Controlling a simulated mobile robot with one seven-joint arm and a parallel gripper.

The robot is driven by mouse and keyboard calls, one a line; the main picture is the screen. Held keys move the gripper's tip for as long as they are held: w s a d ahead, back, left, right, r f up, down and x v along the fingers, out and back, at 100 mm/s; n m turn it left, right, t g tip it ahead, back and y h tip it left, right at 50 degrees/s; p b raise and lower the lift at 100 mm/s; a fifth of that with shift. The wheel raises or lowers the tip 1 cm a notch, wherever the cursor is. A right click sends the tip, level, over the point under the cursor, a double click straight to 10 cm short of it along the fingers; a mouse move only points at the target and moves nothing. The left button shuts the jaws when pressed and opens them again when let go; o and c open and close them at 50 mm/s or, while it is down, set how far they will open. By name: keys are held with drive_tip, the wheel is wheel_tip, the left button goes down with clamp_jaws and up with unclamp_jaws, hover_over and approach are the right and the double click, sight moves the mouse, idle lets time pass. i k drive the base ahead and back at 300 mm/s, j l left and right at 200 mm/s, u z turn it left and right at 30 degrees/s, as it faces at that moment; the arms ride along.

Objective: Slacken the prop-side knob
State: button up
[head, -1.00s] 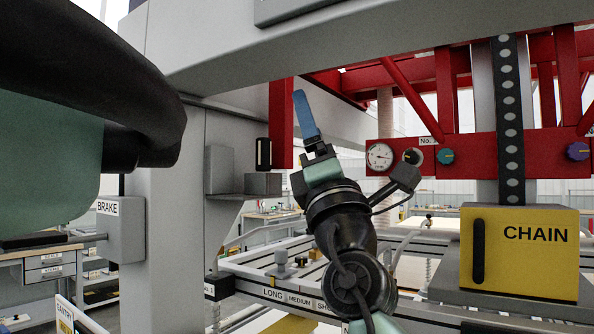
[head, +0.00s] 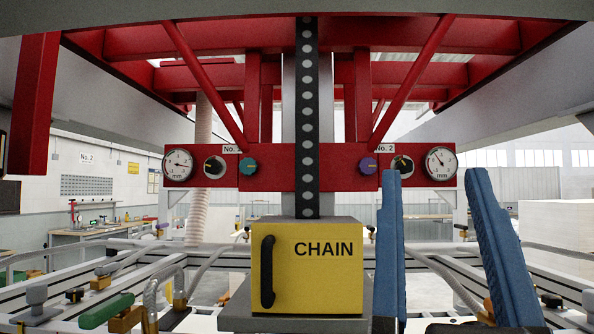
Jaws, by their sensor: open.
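A red crossbar (head: 277,180) carries a teal knob (head: 249,166) left of the chain and a purple knob (head: 368,166) right of it. Black knobs with a pale pointer sit outside them, one at left (head: 214,167) and one at right (head: 402,167), the right one partly hidden by my finger. No label shows which knob is prop-side. My gripper (head: 434,180) is open and empty, its two blue fingers pointing up at the lower right. Its left fingertip overlaps the bar between the purple knob and right dial in the picture; I see no contact.
Round mm dials hang at the bar's left (head: 178,166) and right (head: 440,163) ends. A yellow CHAIN box (head: 307,268) stands below the black chain strip (head: 307,120). A red post (head: 36,105) hangs at left. Clamps and hoses crowd the frame below.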

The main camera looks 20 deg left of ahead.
sight(213, 166)
drive_tip(key=i+u, duration=0.4)
drive_tip(key=i+l+u, duration=0.1)
drive_tip(key=u, duration=0.3)
drive_tip(key=i+l, duration=0.05)
drive_tip(key=i, duration=0.05)
